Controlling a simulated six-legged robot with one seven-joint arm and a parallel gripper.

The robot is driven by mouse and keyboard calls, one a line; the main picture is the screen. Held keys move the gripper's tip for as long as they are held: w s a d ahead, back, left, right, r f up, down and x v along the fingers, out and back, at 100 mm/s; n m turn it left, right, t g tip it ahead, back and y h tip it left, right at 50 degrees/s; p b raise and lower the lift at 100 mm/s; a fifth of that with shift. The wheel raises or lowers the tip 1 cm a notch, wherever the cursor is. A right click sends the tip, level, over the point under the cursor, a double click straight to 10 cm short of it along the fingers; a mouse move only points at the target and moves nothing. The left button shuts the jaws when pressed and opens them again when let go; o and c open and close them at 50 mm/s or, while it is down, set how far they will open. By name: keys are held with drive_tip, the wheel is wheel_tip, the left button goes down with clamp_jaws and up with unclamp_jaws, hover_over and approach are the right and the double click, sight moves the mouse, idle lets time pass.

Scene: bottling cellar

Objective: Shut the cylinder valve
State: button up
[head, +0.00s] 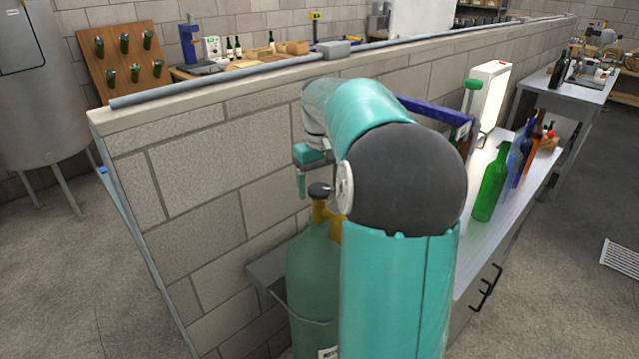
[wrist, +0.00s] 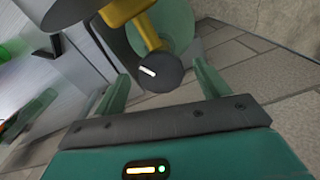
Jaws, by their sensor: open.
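The pale green gas cylinder (head: 312,268) stands upright against the block wall, partly hidden by my arm. A brass valve (head: 320,212) sits on its top with a dark round handwheel (head: 319,190). In the wrist view, the handwheel (wrist: 160,76) with a white mark lies ahead between my two fingers; the brass valve (wrist: 128,10) and cylinder (wrist: 172,28) are beyond it. My gripper (wrist: 159,80) is open and empty, a finger on each side of the handwheel. In the head view, one finger of my gripper (head: 301,186) hangs just left of the handwheel; whether it touches is unclear.
The block wall (head: 215,180) runs close beside the cylinder on the left. A bench (head: 480,240) to the right bears a green bottle (head: 491,183), other bottles and a lit panel (head: 492,95). A steel tank (head: 40,90) stands far left. Open floor lies at right.

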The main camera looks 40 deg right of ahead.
drive_tip(key=shift+f, duration=0.1)
drive_tip(key=c, duration=1)
drive_tip(key=shift+o, duration=0.2)
drive_tip(key=shift+m, duration=3)
drive_tip(key=o, duration=1)
drive_tip(key=shift+c, duration=0.2)
